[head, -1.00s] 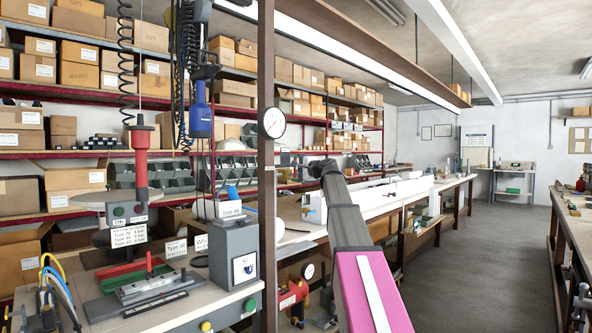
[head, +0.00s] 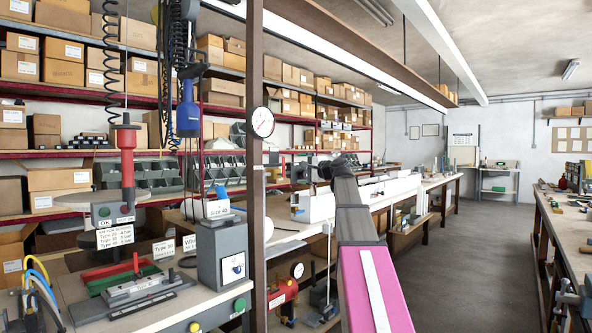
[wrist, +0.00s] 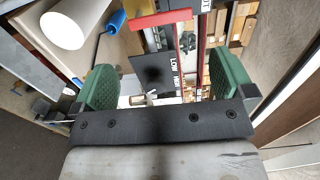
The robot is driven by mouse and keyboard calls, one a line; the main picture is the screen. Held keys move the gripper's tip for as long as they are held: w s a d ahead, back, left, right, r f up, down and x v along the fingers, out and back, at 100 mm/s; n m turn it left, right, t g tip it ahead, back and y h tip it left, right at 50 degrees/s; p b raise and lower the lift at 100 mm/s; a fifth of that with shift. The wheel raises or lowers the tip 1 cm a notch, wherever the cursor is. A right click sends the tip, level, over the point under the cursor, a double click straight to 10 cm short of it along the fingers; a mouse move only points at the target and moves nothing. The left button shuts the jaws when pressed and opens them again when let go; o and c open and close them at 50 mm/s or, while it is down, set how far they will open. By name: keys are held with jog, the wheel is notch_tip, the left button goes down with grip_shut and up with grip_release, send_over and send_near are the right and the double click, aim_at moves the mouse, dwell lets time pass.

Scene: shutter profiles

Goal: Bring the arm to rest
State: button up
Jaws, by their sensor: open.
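My gripper (wrist: 165,88) shows in the wrist view as two green ridged fingers set wide apart, open, with nothing held between them. Behind the gap are a dark panel and a red-edged strip with white lettering, at a distance I cannot tell. In the head view my arm, with its pink and dark grey links, reaches away from the lower right of centre toward the long bench. My gripper cannot be made out clearly there.
A brown post (head: 254,210) carrying a round gauge (head: 262,122) rises left of my arm. A white cylinder (wrist: 75,20) shows in the wrist view. The aisle floor (head: 462,260) at right is clear.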

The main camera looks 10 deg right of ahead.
jog(key=shift+s+d, duration=0.25)
jog(key=s+a+f+n+g+h, duration=0.1)
jog(key=s+a+f+g, duration=0.15)
jog(key=f, duration=1.05)
jog(key=s+a+f+n+g+h, duration=0.2)
jog(key=a+f, duration=0.1)
jog(key=f, duration=1)
jog(key=s+a+f+n+g+h, duration=0.1)
jog(key=s+a+f+g, duration=0.15)
jog(key=f, duration=1.05)
jog(key=s+a+f+n+g+h, duration=0.1)
jog(key=s+f+n+g+h, duration=0.2)
jog(key=s+f, duration=0.9)
jog(key=s+a+f+n+g+h, duration=0.1)
jog(key=s+f+n+g+h, duration=0.2)
jog(key=s+f, duration=0.9)
notch_tip(320, 180, down, 5)
jog(key=shift+s+r+n+g+h, duration=0.15)
jog(key=shift+n+g+h, duration=0.15)
jog(key=shift+n+g, duration=0.35)
jog(key=shift+a, duration=0.2)
